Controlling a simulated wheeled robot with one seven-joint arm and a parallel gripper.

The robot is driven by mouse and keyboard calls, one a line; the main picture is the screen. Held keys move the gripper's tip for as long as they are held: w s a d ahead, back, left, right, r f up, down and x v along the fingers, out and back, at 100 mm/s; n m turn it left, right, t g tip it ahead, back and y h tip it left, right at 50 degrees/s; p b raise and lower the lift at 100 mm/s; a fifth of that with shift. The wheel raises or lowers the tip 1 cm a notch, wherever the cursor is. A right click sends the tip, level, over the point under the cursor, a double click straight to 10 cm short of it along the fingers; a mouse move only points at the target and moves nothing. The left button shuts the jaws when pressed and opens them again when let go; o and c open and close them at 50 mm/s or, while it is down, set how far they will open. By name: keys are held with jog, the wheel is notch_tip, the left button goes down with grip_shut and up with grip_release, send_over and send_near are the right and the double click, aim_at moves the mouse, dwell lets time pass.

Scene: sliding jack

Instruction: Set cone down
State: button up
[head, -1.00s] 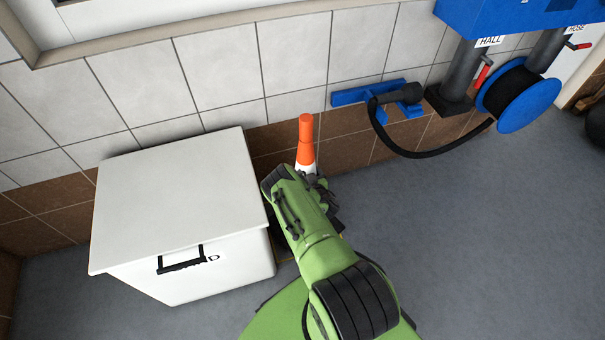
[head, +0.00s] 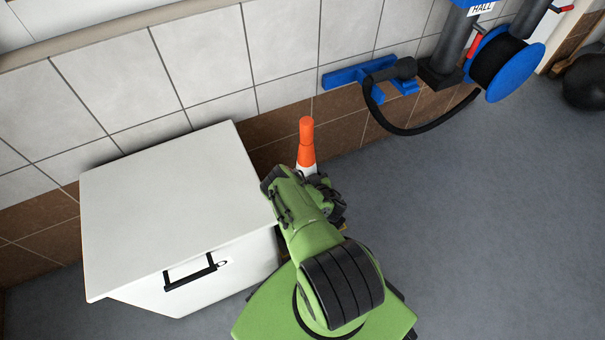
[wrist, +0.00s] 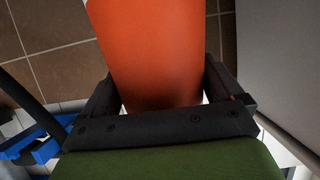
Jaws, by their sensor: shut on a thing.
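The orange cone (head: 306,143) with a white band shows in the head view just beyond my gripper (head: 318,183), near the tiled wall. Its tip points up in the picture, and its lower part is hidden behind my green arm. In the wrist view the orange cone (wrist: 155,50) fills the middle, between the two dark fingers of my gripper (wrist: 160,95). My gripper is shut on the cone. I cannot tell whether the cone's base touches the floor.
A white chest (head: 165,205) with a black handle stands close on the left. A blue wall bracket (head: 370,77) with a black hose (head: 410,132) is at the back right, near a blue reel (head: 515,70). Grey floor (head: 480,230) is clear on the right.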

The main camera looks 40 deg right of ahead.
jog(key=shift+w, duration=0.1)
jog(key=o, duration=1.7)
jog(key=p+v, duration=0.5)
jog(key=v, duration=0.7)
